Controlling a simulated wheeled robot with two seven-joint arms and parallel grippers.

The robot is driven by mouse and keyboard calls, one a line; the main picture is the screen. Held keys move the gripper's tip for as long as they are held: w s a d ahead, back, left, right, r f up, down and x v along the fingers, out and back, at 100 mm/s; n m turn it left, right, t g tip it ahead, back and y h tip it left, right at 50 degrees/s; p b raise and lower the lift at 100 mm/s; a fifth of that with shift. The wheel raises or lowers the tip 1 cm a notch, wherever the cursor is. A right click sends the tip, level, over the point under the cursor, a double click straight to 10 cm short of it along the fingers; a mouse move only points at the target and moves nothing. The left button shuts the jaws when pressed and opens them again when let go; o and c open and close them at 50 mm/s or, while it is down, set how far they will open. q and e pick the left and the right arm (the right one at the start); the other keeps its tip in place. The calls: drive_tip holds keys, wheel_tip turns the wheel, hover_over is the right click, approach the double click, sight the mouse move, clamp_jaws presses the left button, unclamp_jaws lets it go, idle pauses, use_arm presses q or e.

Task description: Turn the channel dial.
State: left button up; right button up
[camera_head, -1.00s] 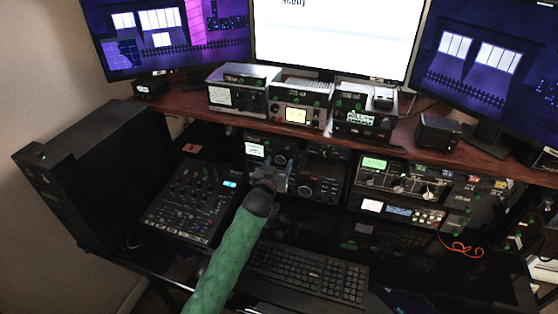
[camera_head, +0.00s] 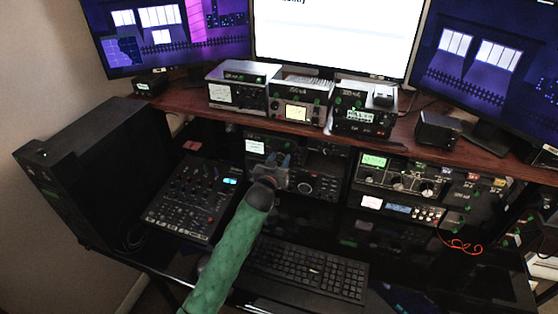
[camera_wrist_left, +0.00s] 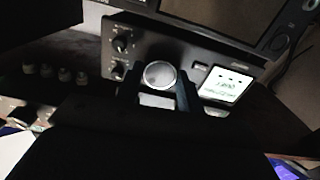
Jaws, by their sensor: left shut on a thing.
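The channel dial (camera_wrist_left: 159,75) is a round, silver-faced knob on the front of a dark radio. In the left wrist view it sits between the two dark fingers of my left gripper (camera_wrist_left: 158,92), which is shut on it. In the head view my left gripper (camera_head: 276,172) is at the front of the radio (camera_head: 256,146) on the lower shelf, and it hides the dial there. The radio has a small lit display (camera_wrist_left: 226,84) beside the dial and smaller black knobs (camera_wrist_left: 121,45) on the other side. My right gripper is not in view.
A mixer (camera_head: 190,203) lies left of my green-sleeved left arm, and a keyboard (camera_head: 310,272) lies below and right of it. More radio units (camera_head: 398,180) stand to the right. A wooden shelf (camera_head: 210,114) with several devices overhangs the radio.

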use_arm(q)
drive_tip(key=m, duration=0.7)
drive_tip(key=shift+m, duration=0.4)
drive_tip(key=m, duration=0.2)
drive_tip(key=shift+m, duration=0.8)
drive_tip(key=o, duration=1)
